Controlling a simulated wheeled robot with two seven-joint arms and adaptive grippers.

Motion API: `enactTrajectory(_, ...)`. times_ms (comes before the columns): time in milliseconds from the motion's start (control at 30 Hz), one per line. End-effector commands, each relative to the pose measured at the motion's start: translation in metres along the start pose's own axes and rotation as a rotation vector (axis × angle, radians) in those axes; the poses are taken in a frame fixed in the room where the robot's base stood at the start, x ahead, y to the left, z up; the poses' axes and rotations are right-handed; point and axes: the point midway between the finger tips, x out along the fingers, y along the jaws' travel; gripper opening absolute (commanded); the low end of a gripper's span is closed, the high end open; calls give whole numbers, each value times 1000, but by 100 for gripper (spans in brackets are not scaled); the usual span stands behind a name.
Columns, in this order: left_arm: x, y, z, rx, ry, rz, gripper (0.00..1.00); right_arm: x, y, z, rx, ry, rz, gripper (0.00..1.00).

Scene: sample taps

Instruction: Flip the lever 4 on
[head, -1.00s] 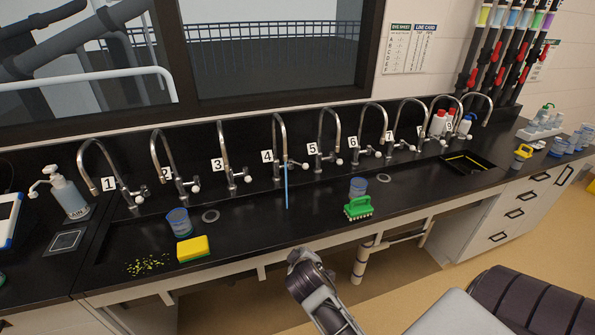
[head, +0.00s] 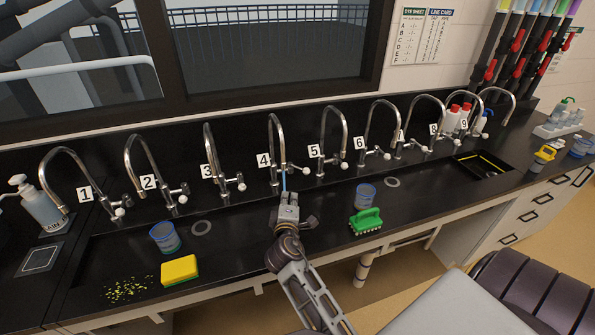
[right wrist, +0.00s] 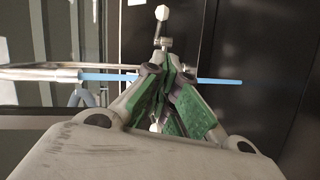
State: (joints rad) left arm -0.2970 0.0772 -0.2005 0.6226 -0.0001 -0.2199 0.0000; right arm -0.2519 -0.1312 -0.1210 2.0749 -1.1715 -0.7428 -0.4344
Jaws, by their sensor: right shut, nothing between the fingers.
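Tap 4 (head: 270,150), a chrome gooseneck, stands mid-row beside its number label (head: 263,160). A thin blue stream (head: 284,182) falls from its spout. Its lever (head: 305,170), with a white knob, points to the right. My right gripper (head: 287,208) is in front of tap 4 and below the lever, by the lower part of the stream. In the right wrist view its green-padded fingers (right wrist: 170,92) are shut and empty. There the blue stream (right wrist: 215,80) runs sideways and passes behind the fingers; a white knob (right wrist: 162,12) shows beyond them. My left gripper is not in view.
Neighbouring taps 3 (head: 212,155) and 5 (head: 323,140) stand close on both sides. A yellow sponge (head: 180,269) and another beaker (head: 164,236) are left.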

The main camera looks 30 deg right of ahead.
Motion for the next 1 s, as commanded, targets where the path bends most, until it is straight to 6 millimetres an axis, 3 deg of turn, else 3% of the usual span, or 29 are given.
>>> enactTrajectory(667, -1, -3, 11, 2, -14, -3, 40, 4, 4, -5, -26, 9, 20, 0)
enactTrajectory(1000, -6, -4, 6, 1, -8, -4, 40, 26, 5, -5, -26, 9, 20, 0)
